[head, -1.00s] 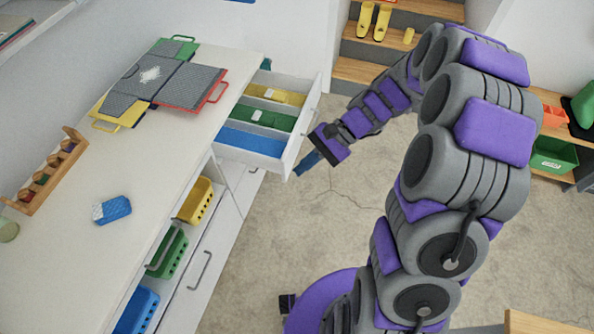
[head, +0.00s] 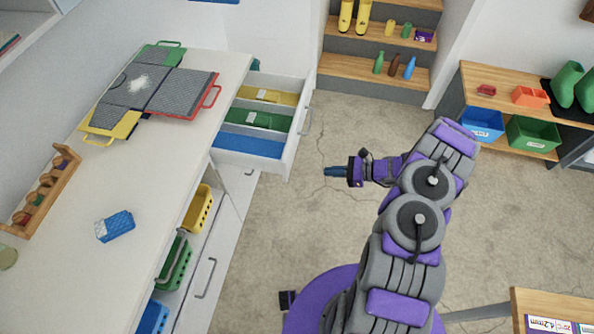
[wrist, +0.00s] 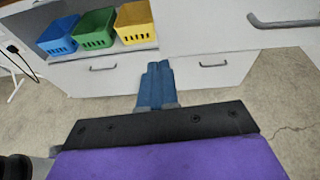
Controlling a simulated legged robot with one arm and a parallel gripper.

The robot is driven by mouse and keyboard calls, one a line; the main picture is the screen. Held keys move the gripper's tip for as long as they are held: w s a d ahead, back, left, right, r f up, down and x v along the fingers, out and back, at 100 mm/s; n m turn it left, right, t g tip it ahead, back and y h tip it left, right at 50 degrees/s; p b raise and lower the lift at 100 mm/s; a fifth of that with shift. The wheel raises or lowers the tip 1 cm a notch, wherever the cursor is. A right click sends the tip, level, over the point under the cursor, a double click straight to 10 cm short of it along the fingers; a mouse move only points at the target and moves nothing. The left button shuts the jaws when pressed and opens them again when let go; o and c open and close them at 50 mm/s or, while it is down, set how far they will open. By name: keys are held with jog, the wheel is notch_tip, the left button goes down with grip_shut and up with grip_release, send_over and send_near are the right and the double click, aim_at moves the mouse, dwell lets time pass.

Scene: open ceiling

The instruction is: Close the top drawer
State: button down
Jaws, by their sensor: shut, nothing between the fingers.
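The top drawer (head: 292,140) is pulled out from the white counter (head: 185,140). It holds yellow, green and blue trays, and a handle (head: 306,122) is on its front. In the wrist view, a drawer front with a handle (wrist: 284,22) fills the upper right. My gripper (head: 328,171) is shut and empty, to the right of the drawer front and apart from it, pointing left toward the counter. Its blue fingers also show in the wrist view (wrist: 156,82).
Baskets in yellow (head: 197,208), green (head: 173,262) and blue (head: 153,318) stand in the counter's lower opening. A lower drawer with a handle (head: 206,278) is shut. Shelves (head: 375,70) stand at the back. The floor between drawer and arm is clear.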

jog(key=f, duration=0.2)
jog(key=b, duration=0.2)
send_near(288, 171)
jog(key=shift+m, duration=0.4)
jog(key=x, duration=0.3)
jog(key=s+x, duration=0.1)
jog(key=x, duration=0.1)
jog(key=shift+w+a+f, duration=0.15)
jog(key=shift+a, duration=0.3)
jog(key=shift+w+a+t, duration=0.2)
jog(key=shift+a+t, duration=0.1)
jog(key=shift+w+a, duration=0.1)
